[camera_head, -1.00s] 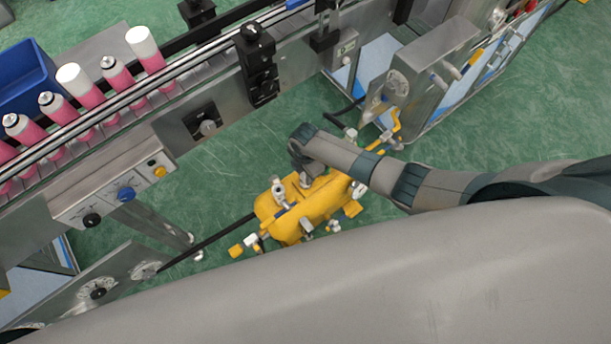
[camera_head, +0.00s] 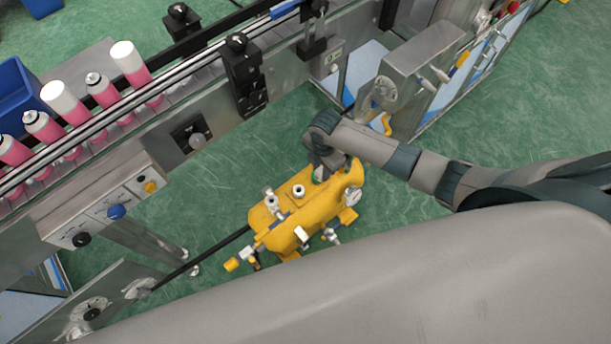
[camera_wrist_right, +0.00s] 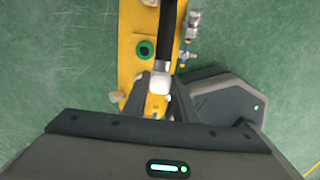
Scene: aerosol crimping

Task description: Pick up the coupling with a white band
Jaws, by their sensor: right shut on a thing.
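My right gripper (camera_head: 322,172) reaches over the back right end of the yellow tank (camera_head: 285,220) in the head view. In the right wrist view the gripper (camera_wrist_right: 160,92) is shut on a small metal piece with a white band, the coupling (camera_wrist_right: 160,82). A dark, hose-like length runs from the coupling towards the top of that view. The coupling cannot be made out clearly in the head view, where the gripper covers it. My left gripper is not in view.
The yellow tank carries several fittings and a gauge (camera_head: 353,196). A green-ringed port (camera_wrist_right: 145,48) shows beside the coupling. A conveyor (camera_head: 150,110) with pink cans stands at the upper left, a metal machine (camera_head: 420,65) at the upper right. Green floor lies between.

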